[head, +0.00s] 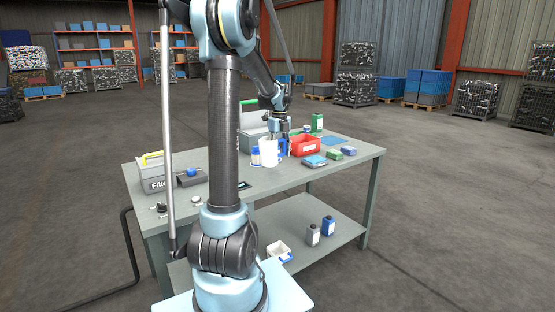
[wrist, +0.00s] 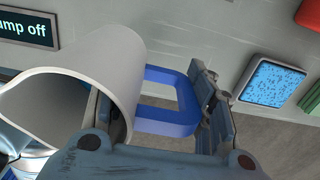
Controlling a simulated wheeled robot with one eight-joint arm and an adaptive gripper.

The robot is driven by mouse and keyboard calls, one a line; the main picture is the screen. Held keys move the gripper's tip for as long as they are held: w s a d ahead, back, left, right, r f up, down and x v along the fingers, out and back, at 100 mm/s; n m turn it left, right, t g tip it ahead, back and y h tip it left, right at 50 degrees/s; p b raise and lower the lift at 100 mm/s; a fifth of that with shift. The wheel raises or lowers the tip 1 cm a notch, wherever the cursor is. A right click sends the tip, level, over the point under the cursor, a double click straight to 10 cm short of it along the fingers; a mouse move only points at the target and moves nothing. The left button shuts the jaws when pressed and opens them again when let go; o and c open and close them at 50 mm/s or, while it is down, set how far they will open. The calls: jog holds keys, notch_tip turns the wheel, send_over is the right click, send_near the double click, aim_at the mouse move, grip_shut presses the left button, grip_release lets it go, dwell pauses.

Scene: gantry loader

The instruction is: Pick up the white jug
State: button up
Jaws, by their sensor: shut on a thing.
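The white jug (head: 267,153) with a blue handle (head: 282,148) is near the middle of the grey workbench in the head view. In the wrist view the white jug (wrist: 100,80) is at left, with its open mouth toward the lower left and its blue handle (wrist: 165,126) in the middle. My gripper (wrist: 155,108) is shut on the jug, with one finger at the jug's mouth and the other against the outside of the handle. In the head view my gripper (head: 279,137) is above the jug. I cannot tell whether the jug's base touches the bench.
A red bin (head: 305,146) stands close to the right of the jug. A blue-topped box (head: 314,161) and green boxes lie farther right. A blue-capped container (head: 256,157) is just left of the jug. A grey toolbox (head: 154,176) stands at the bench's left end.

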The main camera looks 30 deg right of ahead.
jog(key=shift+r, duration=2.05)
dwell(1.6)
